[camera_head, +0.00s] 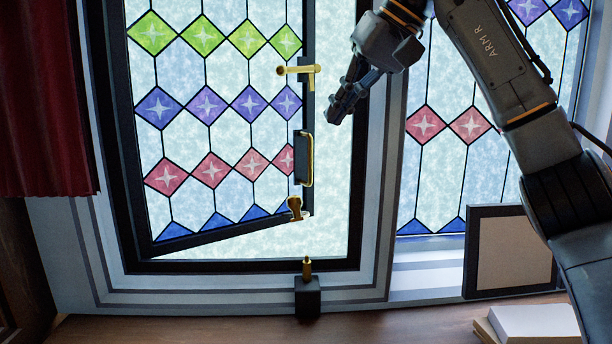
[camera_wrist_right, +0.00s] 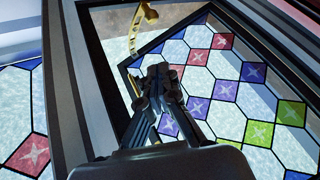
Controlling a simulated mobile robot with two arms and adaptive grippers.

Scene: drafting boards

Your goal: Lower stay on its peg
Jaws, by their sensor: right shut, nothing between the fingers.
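A leaded-glass window sash (camera_head: 225,235) stands ajar in its dark frame. A short brass piece (camera_head: 295,208), which looks like the stay seen nearly end-on, is at the sash's lower free corner. In the right wrist view a brass bar (camera_wrist_right: 137,28) with a rounded end shows near the sash corner. A brass peg (camera_head: 307,268) stands upright on a black block (camera_head: 308,297) below, apart from the brass piece. My right gripper (camera_head: 335,115) is shut and empty, right of the sash edge and above the peg. Its fingers also show in the right wrist view (camera_wrist_right: 158,75). My left gripper is out of view.
A brass handle (camera_head: 298,70) and a dark, brass-edged fitting (camera_head: 303,158) are on the sash's free edge. A red curtain (camera_head: 45,110) hangs at left. A framed panel (camera_head: 510,250) and pale books (camera_head: 535,322) are at lower right. The sill around the block is clear.

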